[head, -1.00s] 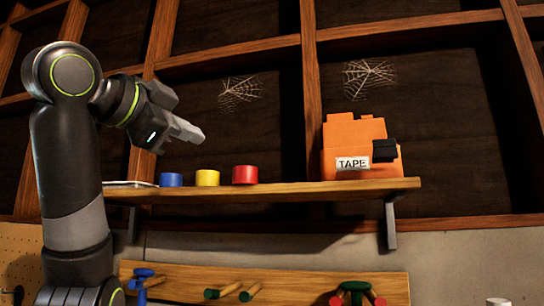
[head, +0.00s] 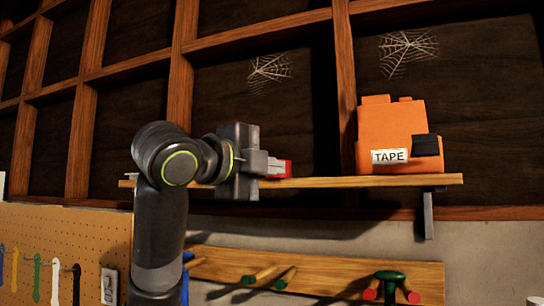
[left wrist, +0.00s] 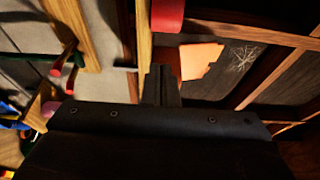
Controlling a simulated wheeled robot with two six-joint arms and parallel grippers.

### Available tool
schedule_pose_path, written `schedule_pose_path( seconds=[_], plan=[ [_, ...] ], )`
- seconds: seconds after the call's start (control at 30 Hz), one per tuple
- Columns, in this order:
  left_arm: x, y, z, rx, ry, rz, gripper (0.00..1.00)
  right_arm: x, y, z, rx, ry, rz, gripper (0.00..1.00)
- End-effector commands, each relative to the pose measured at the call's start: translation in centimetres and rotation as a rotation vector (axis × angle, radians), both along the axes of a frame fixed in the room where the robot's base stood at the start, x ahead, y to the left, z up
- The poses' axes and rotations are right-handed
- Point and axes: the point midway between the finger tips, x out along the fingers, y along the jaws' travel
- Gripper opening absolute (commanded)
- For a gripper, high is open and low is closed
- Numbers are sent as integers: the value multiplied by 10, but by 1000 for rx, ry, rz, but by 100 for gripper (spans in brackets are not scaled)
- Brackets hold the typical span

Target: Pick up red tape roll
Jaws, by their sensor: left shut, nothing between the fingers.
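The red tape roll (head: 288,168) stands on the wooden shelf (head: 380,181), partly hidden behind my left gripper (head: 279,166). My left gripper is at shelf height, its fingers pointing right, and looks shut and empty. In the left wrist view the red roll (left wrist: 168,14) is at the top edge, just beyond the shut fingertips (left wrist: 161,70). I cannot tell whether the fingers touch it. The blue and yellow rolls are hidden behind my left arm in the head view. My right gripper is not in view.
An orange tape dispenser box (head: 392,138) with a TAPE label stands on the shelf's right part, with bare shelf between it and the red roll. A wooden peg rail (head: 340,272) is below, and a pegboard (head: 60,235) at lower left.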

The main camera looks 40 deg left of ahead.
Motion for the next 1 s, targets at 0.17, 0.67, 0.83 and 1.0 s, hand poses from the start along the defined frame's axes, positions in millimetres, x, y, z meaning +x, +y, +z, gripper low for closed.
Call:
schedule_pose_path(
  seconds=[0.17, 0.67, 0.83, 1.0],
  plan=[
    [23, 15, 1, -2, 4, 5, 0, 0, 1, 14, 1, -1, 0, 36],
    [36, 26, 0, -1, -2, 1, 0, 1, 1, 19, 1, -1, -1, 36],
    [39, 29, 1, -2, 1, 3, 0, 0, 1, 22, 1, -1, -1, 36],
    [51, 38, 1, -2, 2, 1, 0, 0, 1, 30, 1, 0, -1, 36]
  ],
)
